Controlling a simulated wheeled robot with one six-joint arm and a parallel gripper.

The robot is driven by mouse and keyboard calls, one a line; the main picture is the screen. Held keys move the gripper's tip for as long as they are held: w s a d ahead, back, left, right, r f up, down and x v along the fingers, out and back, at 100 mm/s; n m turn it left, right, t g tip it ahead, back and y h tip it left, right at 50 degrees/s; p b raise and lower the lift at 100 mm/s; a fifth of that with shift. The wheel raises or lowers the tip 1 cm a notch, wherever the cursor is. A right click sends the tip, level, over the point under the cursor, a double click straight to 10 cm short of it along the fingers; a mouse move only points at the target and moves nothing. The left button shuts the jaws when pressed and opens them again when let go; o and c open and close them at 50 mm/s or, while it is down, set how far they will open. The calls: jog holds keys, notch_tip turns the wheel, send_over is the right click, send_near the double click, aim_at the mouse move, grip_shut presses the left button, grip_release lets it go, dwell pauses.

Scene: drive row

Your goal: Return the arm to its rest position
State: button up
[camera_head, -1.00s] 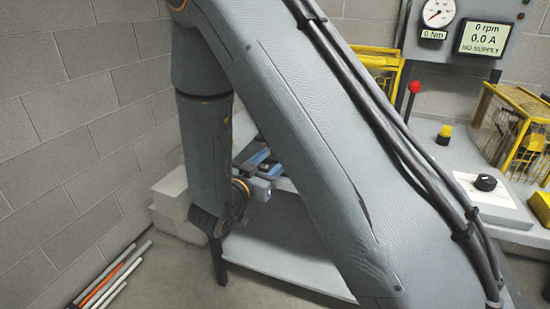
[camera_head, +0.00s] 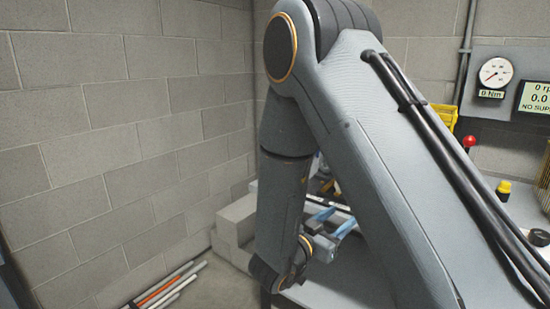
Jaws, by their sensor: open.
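My arm fills the middle and right of the head view, with its elbow high and the forearm hanging down from it. My gripper (camera_head: 334,219) shows partly behind the arm, below the elbow. Its two bluish fingers are apart, and I see nothing held between them. The wrist is bent near the bottom of the forearm, and part of the gripper's body is hidden by the arm links.
A grey bench (camera_head: 335,290) lies under the gripper. Pale blocks (camera_head: 233,225) stand by the wall at its left. Several rods (camera_head: 165,288) lie on the floor at lower left. A red knob (camera_head: 469,142), a yellow button (camera_head: 503,188) and a gauge (camera_head: 496,72) are at right.

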jog(key=s+a+f+n+g+y+p, duration=0.1)
jog(key=a+f+n+g+y+p, duration=0.25)
jog(key=y, duration=0.75)
jog(key=s+d+r+n+g, duration=0.1)
jog(key=s+d+n+g, duration=0.1)
jog(key=s, duration=0.6)
jog(key=s+d+r+n+g+y+p, duration=0.1)
jog(key=s+g, duration=0.3)
jog(key=s, duration=0.5)
jog(key=s+d+r+n+g, duration=0.2)
jog(key=s+n+g, duration=0.1)
jog(key=s, duration=0.5)
jog(key=shift+s+d+r+y+p, duration=0.3)
jog(key=shift+s+r+y+p, duration=0.05)
jog(key=shift+y, duration=0.05)
